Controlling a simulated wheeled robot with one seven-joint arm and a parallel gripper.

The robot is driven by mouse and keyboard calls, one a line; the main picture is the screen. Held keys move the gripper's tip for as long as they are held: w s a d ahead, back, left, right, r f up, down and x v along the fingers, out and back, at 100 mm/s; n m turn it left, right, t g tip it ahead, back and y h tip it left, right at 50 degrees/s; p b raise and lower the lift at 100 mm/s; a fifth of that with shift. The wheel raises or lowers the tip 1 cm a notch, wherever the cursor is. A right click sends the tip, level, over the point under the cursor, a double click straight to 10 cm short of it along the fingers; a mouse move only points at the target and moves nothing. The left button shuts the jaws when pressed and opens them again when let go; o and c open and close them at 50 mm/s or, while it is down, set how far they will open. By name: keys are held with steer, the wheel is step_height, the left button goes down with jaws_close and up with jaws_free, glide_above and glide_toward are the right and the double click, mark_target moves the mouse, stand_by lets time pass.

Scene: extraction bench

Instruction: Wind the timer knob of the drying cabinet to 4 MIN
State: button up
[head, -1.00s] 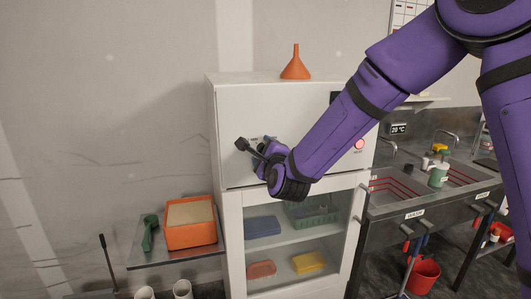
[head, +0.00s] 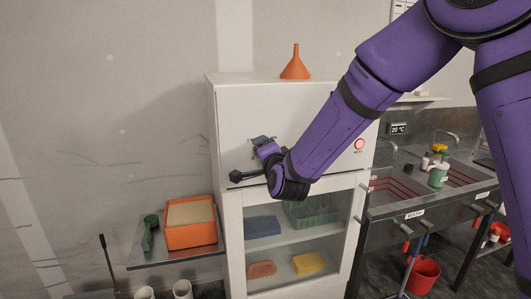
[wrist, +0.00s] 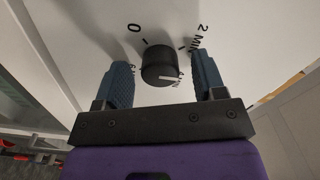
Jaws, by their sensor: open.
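The drying cabinet (head: 236,120) is a white upright cabinet with a plain upper panel and a glass door below. Its timer knob (wrist: 160,64) is round and black, with a pale mark on its lower right part in the wrist view. My gripper (wrist: 163,62) is open, with one blue finger on each side of the knob and a visible gap to each. In the head view my gripper (head: 262,141) hides the knob.
A red button (head: 360,144) sits right of my forearm on the panel. An orange funnel (head: 295,67) stands on top of the cabinet. A side shelf (head: 150,258) at left holds an orange box (head: 191,236). A sink bench (head: 410,205) stands at right.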

steer(key=shift+n, duration=4)
steer(key=c, duration=0.9)
steer(key=m, duration=1.2)
steer(key=shift+c, duration=0.2)
steer(key=o, duration=0.9)
steer(key=shift+o, duration=0.2)
